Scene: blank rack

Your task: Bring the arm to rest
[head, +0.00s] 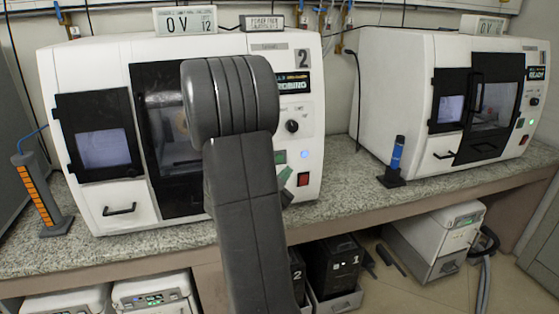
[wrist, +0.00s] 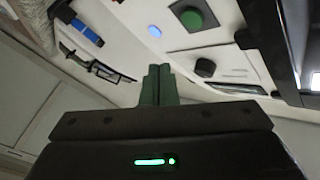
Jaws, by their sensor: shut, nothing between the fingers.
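My gripper (wrist: 158,72) shows in the wrist view as two dark green fingers pressed together, with nothing between them. It is in front of a white machine's front panel, which shows tilted in that view. I cannot tell the exact gap to the panel. In the head view my arm's dark grey links stand raised in front of the left machine (head: 80,75), marked 2, and hide part of its front. Only a bit of the green gripper (head: 284,177) shows there, beside the arm, near the machine's lower panel.
A right machine (head: 385,100) stands on the granite counter (head: 345,200). An orange-marked grey post (head: 40,195) stands at the counter's left, and a blue tube in a black stand (head: 396,165) between the machines. Black bins (head: 333,265) and white units (head: 437,240) sit below.

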